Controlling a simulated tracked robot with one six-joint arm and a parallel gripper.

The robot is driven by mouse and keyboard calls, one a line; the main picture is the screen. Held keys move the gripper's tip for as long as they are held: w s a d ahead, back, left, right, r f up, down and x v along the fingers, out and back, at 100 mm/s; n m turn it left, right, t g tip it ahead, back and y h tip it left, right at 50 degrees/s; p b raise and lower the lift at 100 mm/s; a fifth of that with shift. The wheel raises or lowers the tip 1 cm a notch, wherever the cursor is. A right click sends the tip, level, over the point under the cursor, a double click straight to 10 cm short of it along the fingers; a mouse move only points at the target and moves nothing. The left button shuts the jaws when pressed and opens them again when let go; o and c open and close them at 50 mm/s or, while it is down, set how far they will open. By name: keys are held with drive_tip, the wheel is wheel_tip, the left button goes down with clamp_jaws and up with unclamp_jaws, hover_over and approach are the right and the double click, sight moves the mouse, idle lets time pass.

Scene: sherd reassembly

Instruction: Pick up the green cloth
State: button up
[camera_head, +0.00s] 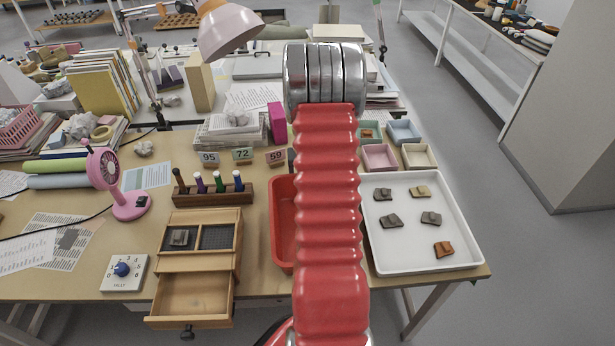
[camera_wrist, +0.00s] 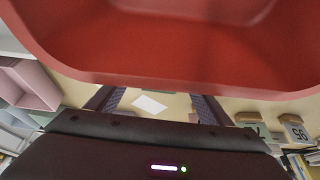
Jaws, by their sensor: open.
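A rolled green length of material (camera_head: 55,164) lies at the left of the table in the head view, beside a grey-blue roll (camera_head: 62,181). It may be the green cloth; I cannot tell whether it is cloth. No other green cloth is plain in either view. In the wrist view my gripper (camera_wrist: 155,95) is open, its two dark fingers apart, with a pale flat piece (camera_wrist: 150,104) seen between them. I cannot tell how far away that piece is. In the head view my red arm hides the gripper.
The red tray (camera_head: 281,235) is partly behind my arm and its wall (camera_wrist: 170,82) fills the top of the wrist view. A white tray (camera_head: 377,264) holds several sherds. A wooden box has its drawer (camera_head: 192,296) open. A pink fan (camera_head: 106,168) stands near the green roll.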

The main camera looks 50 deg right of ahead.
drive_tip(key=shift+c, duration=0.5)
drive_tip(key=c, duration=1.1)
drive_tip(key=shift+r, duration=0.1)
wheel_tip(320, 180, up, 10)
